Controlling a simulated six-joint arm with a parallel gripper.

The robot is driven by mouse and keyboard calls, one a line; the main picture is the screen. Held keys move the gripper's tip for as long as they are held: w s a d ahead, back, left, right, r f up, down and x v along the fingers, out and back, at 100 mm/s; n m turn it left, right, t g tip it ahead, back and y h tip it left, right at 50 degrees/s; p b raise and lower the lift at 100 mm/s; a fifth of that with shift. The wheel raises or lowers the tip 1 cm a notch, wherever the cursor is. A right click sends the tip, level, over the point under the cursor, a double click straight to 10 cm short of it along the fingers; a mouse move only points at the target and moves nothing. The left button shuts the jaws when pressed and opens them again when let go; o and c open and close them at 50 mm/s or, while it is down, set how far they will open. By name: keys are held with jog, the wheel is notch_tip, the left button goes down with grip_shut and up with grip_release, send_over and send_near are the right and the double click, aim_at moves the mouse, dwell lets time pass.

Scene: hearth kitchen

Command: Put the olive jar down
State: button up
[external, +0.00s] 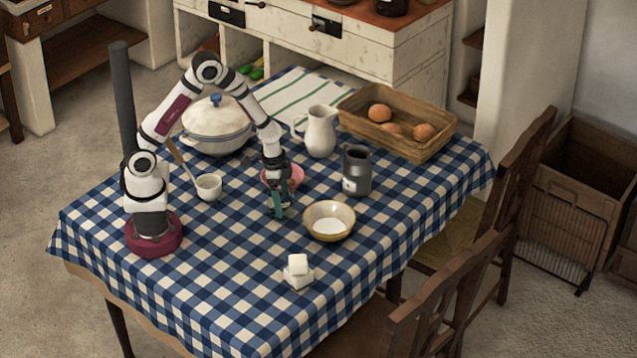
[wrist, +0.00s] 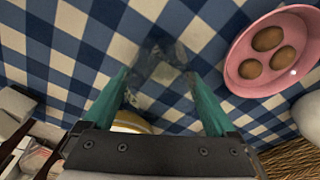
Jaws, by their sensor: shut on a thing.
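My gripper (external: 277,210) is over the checked cloth, left of the yellow-rimmed bowl and in front of the pink bowl. In the wrist view its teal fingers (wrist: 159,74) are shut on a faint, see-through glass thing, which I take for the olive jar (wrist: 160,58). The cloth shows through it, so its outline and any contents are hard to make out. It can hardly be seen in the external view. I cannot tell whether its base touches the cloth.
The pink bowl (external: 295,173) holds three brown round things (wrist: 267,38). The yellow-rimmed bowl (external: 330,234), a dark canister (external: 357,178), a white jug (external: 321,135) and a small cup (external: 208,188) stand around. White blocks (external: 298,276) sit in front. The cloth's front left is clear.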

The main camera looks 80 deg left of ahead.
jog(key=o, duration=1.2)
jog(key=shift+f, duration=0.1)
notch_tip(320, 180, up, 13)
jog(key=s, duration=0.2)
jog(key=s+d+r, duration=0.1)
jog(key=s+r, duration=0.1)
jog(key=s, duration=0.5)
jog(key=s+d+r+m+g+y, duration=0.1)
jog(key=s+r, duration=0.1)
jog(key=s, duration=0.6)
jog(key=s+d+r+m+y, duration=0.1)
jog(key=s+d+r, duration=0.1)
jog(key=s, duration=0.5)
jog(key=shift+s+d+r+g, duration=0.1)
jog(key=shift+s+r+g, duration=0.1)
jog(key=shift+g, duration=0.1)
